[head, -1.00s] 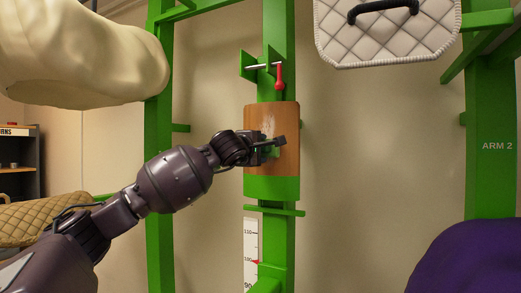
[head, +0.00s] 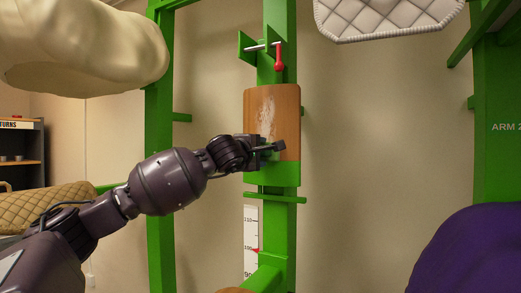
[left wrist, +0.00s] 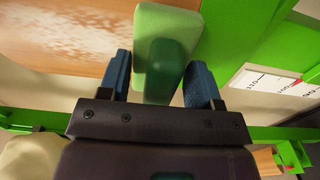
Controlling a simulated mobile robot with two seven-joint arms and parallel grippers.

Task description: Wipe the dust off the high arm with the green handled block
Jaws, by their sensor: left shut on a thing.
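The high arm shows as a wooden-faced panel (head: 288,105) on a green upright. A whitish dust streak (head: 266,115) runs down its upper and middle part, and pale dust also shows on the wood in the left wrist view (left wrist: 60,35). My left gripper (head: 268,148) is at the panel's lower part. In the left wrist view it is shut on the handle of the green handled block (left wrist: 150,40), whose pale face lies at or against the wood near its lower edge. In the head view the block is mostly hidden by the gripper. My right gripper is not in view.
A red-handled pin (head: 279,60) sits in a bracket above the panel. A scale strip (head: 250,235) is below it. A quilted white pad (head: 390,18) hangs upper right, a cream padded form (head: 85,50) upper left, and a purple form (head: 470,255) lower right.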

